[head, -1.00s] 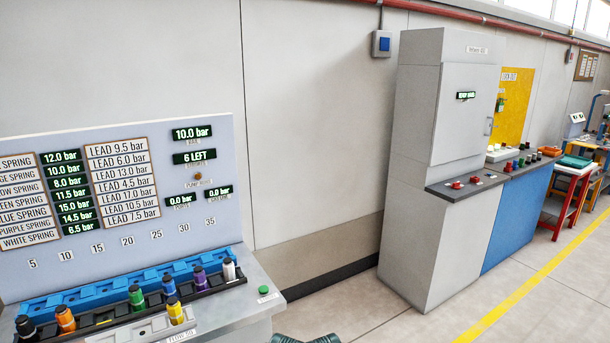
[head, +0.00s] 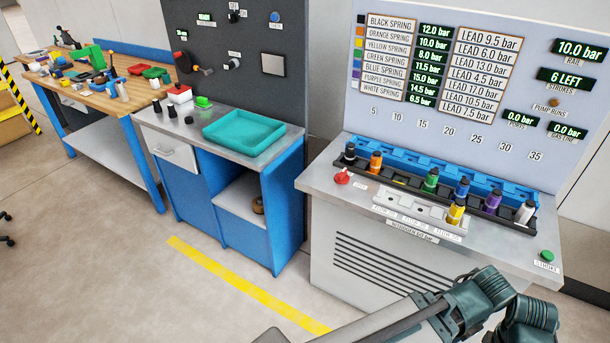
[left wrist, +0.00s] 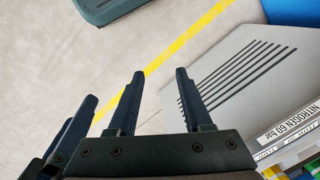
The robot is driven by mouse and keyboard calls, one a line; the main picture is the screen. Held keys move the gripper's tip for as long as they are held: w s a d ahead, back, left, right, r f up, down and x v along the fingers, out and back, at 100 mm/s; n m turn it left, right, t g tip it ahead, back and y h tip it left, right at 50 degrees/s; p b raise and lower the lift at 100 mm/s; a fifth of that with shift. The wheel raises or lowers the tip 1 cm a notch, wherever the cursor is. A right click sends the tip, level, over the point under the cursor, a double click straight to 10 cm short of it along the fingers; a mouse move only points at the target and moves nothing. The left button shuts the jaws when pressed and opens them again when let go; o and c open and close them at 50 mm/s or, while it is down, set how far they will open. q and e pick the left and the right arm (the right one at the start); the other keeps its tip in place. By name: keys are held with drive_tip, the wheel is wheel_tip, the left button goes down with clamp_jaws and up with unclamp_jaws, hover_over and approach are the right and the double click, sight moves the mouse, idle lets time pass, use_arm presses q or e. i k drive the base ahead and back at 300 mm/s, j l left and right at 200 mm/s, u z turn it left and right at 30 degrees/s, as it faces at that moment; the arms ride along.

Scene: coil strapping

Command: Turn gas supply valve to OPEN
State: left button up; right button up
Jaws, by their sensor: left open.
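A small red knob (head: 342,177) sits on the left end of the grey bench top, with a white label beside it too small to read. It is the likely gas supply valve. My left gripper (left wrist: 160,74) shows in the left wrist view with its two dark fingers apart and nothing between them. It is over the floor and the slatted front of the nitrogen bench, away from the knob. In the head view dark arm parts of mine show at the lower right, but no fingertips can be made out.
The bench (head: 320,185) carries a black rack with several coloured spring cartridges, a green button (head: 546,256) and a gauge panel (head: 470,90). To the left stands a blue cabinet with a teal tray (head: 245,131), then a wooden workbench (head: 110,98). Floor in front is clear.

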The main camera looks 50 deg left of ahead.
sight(341, 178)
drive_tip(key=u, duration=1.35)
